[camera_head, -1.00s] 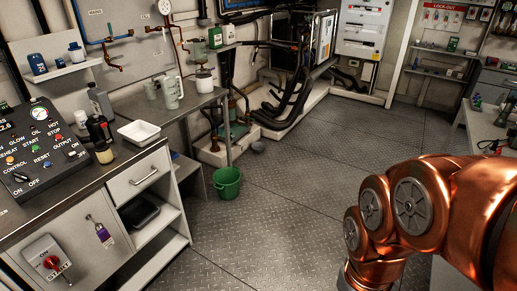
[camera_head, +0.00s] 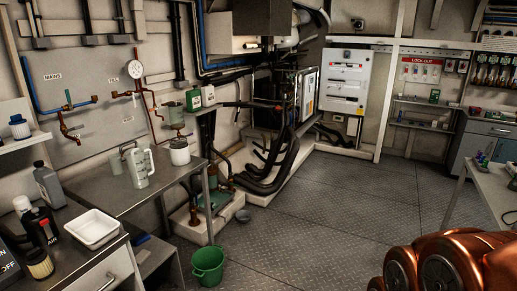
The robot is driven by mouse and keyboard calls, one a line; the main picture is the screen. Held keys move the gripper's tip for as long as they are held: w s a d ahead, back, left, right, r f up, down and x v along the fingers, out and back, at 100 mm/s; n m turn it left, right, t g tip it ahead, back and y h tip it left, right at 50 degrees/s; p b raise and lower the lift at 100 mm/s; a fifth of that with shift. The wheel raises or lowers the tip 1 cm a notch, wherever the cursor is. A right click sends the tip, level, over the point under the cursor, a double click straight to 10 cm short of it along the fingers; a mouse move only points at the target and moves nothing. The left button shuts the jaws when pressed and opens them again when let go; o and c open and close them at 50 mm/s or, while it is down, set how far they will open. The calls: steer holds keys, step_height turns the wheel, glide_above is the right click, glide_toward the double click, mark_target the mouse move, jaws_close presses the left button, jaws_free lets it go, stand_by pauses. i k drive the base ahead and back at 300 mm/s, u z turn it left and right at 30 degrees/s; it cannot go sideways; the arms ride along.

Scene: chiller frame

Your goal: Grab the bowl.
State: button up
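A white rectangular tray (camera_head: 92,229) lies on the near left counter. Part of my copper arm shows at the lower right, far from both. My gripper is out of the picture.
The green bucket (camera_head: 208,264) stands on the floor by the metal bench (camera_head: 118,199). The bench holds a jug (camera_head: 139,166) and a white pot (camera_head: 180,152). Bottles (camera_head: 38,224) stand on the left counter. A table (camera_head: 492,184) is at right. The middle floor (camera_head: 320,220) is clear.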

mark_target(243, 215)
steer(key=z, duration=0.2)
steer(key=i, duration=1.85)
steer(key=u, duration=0.3)
steer(key=i, duration=2.05)
steer(key=u, duration=0.55)
steer(key=i, duration=0.5)
steer(key=u, duration=0.2)
